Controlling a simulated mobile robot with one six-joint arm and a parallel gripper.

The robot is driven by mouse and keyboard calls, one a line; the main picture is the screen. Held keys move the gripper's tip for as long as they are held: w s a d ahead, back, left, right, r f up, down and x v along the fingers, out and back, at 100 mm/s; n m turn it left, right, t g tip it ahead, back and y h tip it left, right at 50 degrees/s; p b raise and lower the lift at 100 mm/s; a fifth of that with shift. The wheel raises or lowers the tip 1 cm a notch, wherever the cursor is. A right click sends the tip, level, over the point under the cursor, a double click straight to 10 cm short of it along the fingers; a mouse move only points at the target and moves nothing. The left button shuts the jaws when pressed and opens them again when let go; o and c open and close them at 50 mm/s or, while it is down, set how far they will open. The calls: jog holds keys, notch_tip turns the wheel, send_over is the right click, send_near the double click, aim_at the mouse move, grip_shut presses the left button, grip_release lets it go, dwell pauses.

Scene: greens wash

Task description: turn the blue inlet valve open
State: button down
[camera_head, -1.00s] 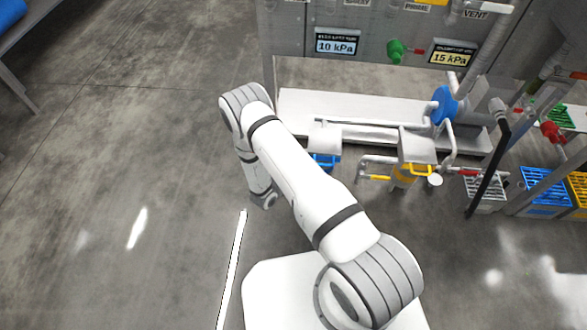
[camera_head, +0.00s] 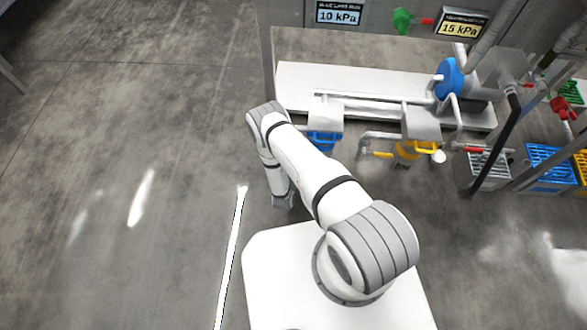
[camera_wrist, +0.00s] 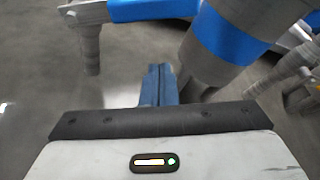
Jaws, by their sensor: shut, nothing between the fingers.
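The blue inlet valve (camera_head: 323,141) shows in the head view on the pipework just right of my arm, below the white bench. In the wrist view its blue handle (camera_wrist: 155,10) runs across the top, beside a grey pipe with a blue band (camera_wrist: 228,45). My gripper (camera_wrist: 158,85) is shut and empty. In the wrist view its fingertips appear below the handle and left of the banded pipe; I cannot tell whether they touch anything. In the head view the gripper is mostly hidden by my wrist.
A yellow valve (camera_head: 408,150) stands right of the blue one. A blue pump (camera_head: 450,78) sits on the white bench (camera_head: 350,82). A black sloping pipe (camera_head: 497,140) and crates (camera_head: 548,165) are at the right. The floor at left is open.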

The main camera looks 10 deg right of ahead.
jog(key=w+r, duration=0.2)
jog(key=r, duration=0.1)
jog(key=shift+w+a+b, duration=0.2)
jog(key=shift+w+b, duration=0.05)
jog(key=shift+b, duration=0.1)
jog(key=shift+a, duration=0.15)
jog(key=shift+r+n, duration=0.2)
jog(key=shift+n, duration=0.1)
